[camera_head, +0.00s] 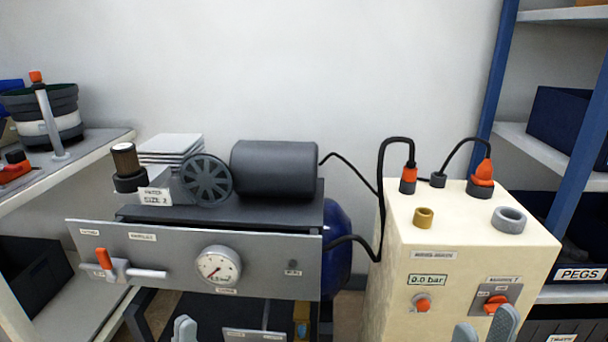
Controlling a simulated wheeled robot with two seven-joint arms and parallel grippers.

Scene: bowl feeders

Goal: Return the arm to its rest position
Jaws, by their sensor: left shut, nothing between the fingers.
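My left gripper (184,330) shows only its grey fingertips at the bottom edge, left of the middle. Its fingers are together and hold nothing. It is below the grey front panel (150,243). My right gripper (485,328) shows two grey fingertips at the bottom edge, with a gap between them. It appears in front of the lower face of the cream box (400,300), near the orange switch (495,303). Nothing is seen between its fingers. The rest of both arms is out of view.
A compressor unit with a dark motor (275,168), a gauge (218,266) and an orange-handled valve (104,260) stands at centre left. Black hoses (383,200) run to the cream box. Shelves stand at left (100,150) and right (535,145).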

